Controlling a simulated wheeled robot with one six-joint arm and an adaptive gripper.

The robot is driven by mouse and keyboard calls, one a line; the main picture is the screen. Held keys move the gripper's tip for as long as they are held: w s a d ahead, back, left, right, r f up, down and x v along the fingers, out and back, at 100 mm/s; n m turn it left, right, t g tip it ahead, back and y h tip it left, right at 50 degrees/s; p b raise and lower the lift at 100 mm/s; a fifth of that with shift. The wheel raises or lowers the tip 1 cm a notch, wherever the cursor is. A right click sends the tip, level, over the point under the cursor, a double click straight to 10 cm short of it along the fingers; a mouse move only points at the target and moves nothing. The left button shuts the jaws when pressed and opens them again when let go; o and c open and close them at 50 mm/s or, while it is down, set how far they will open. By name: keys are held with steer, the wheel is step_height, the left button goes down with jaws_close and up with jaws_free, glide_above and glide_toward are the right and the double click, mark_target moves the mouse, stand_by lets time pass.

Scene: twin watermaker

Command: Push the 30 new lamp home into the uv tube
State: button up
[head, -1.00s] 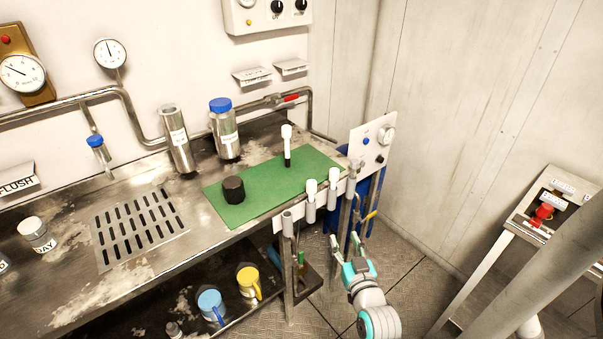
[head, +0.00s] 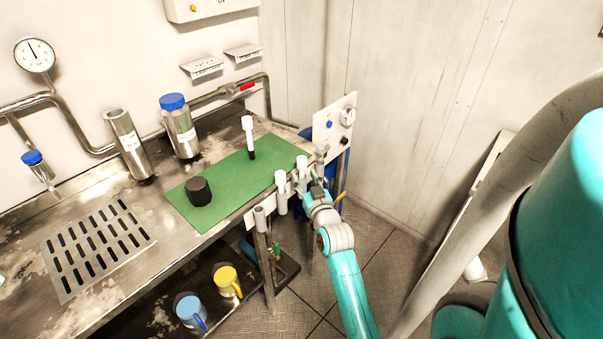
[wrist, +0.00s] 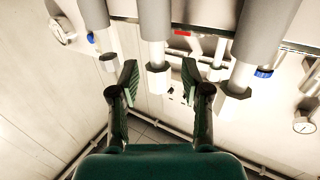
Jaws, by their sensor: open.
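My gripper (head: 317,184) is open by the right end of the rack at the bench's front edge. In the wrist view its two fingers (wrist: 160,69) are apart, with a pale rod end (wrist: 155,75) seen between or beyond them; contact cannot be told. White-topped pieces (head: 281,190) and (head: 302,168) stand in the rack. A white lamp-like piece with a dark lower end (head: 249,135) stands upright on the green mat (head: 230,180). An open-topped steel cylinder (head: 126,145) stands at the back. I cannot tell which piece is the 30 new lamp or which is the uv tube.
A black cap (head: 198,191) lies on the mat. A blue-capped steel canister (head: 179,128) stands behind it. A white panel (head: 334,130) stands right of the bench. Yellow and blue mugs (head: 227,280) sit on the lower shelf. Floor is free right of the bench.

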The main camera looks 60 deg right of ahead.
mark_target(303, 171)
steer(key=shift+x, duration=2.2)
steer(key=shift+s+d+f, duration=0.1)
jaws_close()
step_height(303, 171, up, 18)
